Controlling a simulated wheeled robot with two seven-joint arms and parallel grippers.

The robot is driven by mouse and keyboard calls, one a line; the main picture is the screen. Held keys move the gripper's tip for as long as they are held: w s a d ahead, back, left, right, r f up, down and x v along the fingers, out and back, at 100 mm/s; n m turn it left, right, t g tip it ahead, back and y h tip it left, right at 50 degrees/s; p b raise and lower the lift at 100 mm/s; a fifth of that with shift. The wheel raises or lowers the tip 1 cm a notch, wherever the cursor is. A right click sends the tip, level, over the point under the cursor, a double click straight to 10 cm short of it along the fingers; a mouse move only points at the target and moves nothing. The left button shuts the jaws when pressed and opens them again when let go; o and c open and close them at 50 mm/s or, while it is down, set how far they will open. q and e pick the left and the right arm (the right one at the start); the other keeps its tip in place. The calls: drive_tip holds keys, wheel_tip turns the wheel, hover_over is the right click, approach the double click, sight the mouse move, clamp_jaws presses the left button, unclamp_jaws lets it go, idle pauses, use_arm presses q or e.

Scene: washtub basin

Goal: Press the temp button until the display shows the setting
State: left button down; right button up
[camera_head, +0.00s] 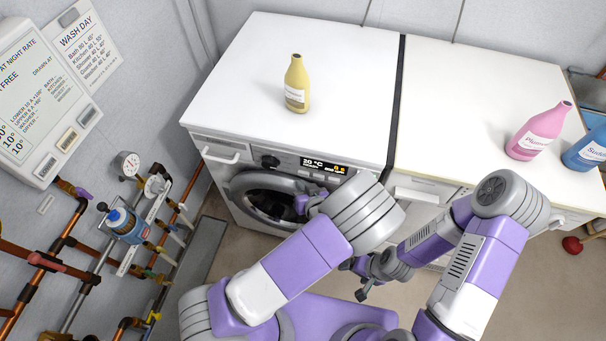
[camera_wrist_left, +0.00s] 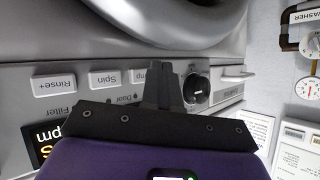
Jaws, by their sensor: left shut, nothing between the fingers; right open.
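The washing machine (camera_head: 225,145) stands at the left, and its display (camera_head: 324,165) reads 20 °C with orange digits beside it. In the left wrist view the panel appears upside down, with the display (camera_wrist_left: 45,143) at lower left. The temp button (camera_wrist_left: 138,76) is partly hidden by my left gripper (camera_wrist_left: 165,68), whose fingers are shut and empty in front of the panel. Contact with the button cannot be told. In the head view my left gripper (camera_head: 304,204) is largely hidden by its arm. My right gripper (camera_head: 361,283) is open, low in front of the machines.
A Spin button (camera_wrist_left: 104,79), a Rinse+ button (camera_wrist_left: 54,83) and a dial (camera_wrist_left: 196,88) flank the fingers. A yellow bottle (camera_head: 296,88) stands on the washer; pink (camera_head: 540,130) and blue (camera_head: 586,151) bottles stand farther right. Pipes and gauges line the left wall.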

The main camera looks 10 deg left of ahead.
use_arm(q)
drive_tip(key=shift+w, duration=0.1)
drive_tip(key=shift+w, duration=0.35)
drive_tip(key=shift+w+p, duration=0.3)
drive_tip(key=shift+w, duration=0.1)
idle(0.8)
drive_tip(key=shift+s, duration=0.85)
drive_tip(key=shift+s+a, duration=0.1)
drive_tip(key=shift+s, duration=2.4)
